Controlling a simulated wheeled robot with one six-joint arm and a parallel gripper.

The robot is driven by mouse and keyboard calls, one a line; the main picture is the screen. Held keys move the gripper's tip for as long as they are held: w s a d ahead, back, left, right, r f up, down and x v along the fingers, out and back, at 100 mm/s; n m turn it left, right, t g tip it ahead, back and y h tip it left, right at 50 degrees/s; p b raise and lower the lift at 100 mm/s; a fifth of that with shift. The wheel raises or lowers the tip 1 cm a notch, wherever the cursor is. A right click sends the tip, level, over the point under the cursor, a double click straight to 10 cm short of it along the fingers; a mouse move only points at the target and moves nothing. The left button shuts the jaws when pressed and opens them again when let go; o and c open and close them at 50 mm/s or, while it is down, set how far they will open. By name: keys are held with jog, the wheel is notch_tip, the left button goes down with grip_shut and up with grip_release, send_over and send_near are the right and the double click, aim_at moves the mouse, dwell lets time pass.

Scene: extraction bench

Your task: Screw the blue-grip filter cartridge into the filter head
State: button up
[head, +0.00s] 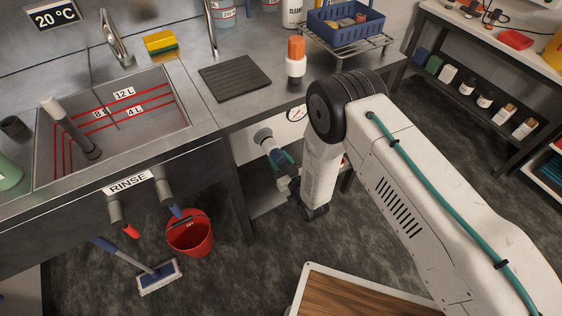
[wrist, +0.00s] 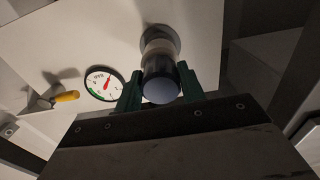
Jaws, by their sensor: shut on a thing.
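The blue-grip filter cartridge (wrist: 161,68) is between the green fingers of my gripper (wrist: 160,84), which is shut on its dark grip. Its rounded bluish end faces the wrist camera. Its far end, a pale band, meets or overlaps the round grey filter head (wrist: 160,36) on the white panel. I cannot tell whether they touch or how deep the threads are engaged. In the head view the filter head (head: 263,135) shows under the counter, with my gripper (head: 281,160) just below and right of it; the arm partly hides the area.
A round pressure gauge (wrist: 103,84) and a yellow-handled valve (wrist: 66,97) sit on the panel left of the cartridge. An orange-topped white cartridge (head: 296,62) stands on the counter by a black mat (head: 234,77). A red bucket (head: 190,236) stands on the floor.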

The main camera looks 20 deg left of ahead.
jog(key=shift+w+a, duration=0.2)
jog(key=m, duration=0.9)
jog(key=o, duration=1.2)
jog(key=shift+d, duration=0.1)
jog(key=shift+s, duration=0.1)
